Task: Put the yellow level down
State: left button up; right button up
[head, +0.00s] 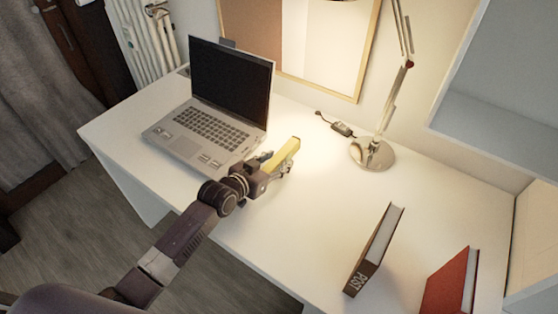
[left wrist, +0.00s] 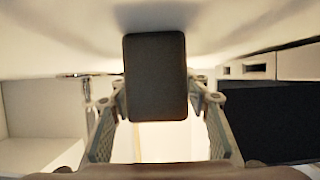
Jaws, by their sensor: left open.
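The yellow level (head: 281,153) shows in the head view at my left gripper (head: 284,163), over the white desk just right of the laptop. My left gripper is open, with its fingers beside the level. In the left wrist view, a dark rectangular block (left wrist: 155,76), likely the level's end, shows between the spread fingers of my left gripper (left wrist: 160,105). The level's underside is hidden, so I cannot tell whether it touches the desk (head: 250,225). My right gripper is not in view.
An open laptop (head: 205,128) stands close on the left. A desk lamp (head: 372,153) stands at the back right. A dark book (head: 376,250) and a red book (head: 450,284) stand at the front right. The desk between gripper and books is clear.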

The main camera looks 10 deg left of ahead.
aim_at(279, 156)
pick_arm(q)
jog(key=shift+w+d+f, duration=0.3)
jog(key=shift+w, duration=0.3)
grip_shut()
jog(key=shift+r, duration=0.2)
notch_tip(279, 156, up, 20)
jog(key=p, duration=0.1)
jog(key=s+a+m+g+h, duration=0.2)
jog(key=s+a+m+h, duration=0.1)
jog(key=s, duration=0.9)
jog(key=s+a+m+g+h, duration=0.2)
jog(key=s+a+m, duration=0.1)
jog(key=s, duration=0.9)
jog(key=shift+s+r+m+g+h, duration=0.3)
jog(key=shift+r+g+h, duration=0.05)
jog(key=shift+g+h, duration=0.05)
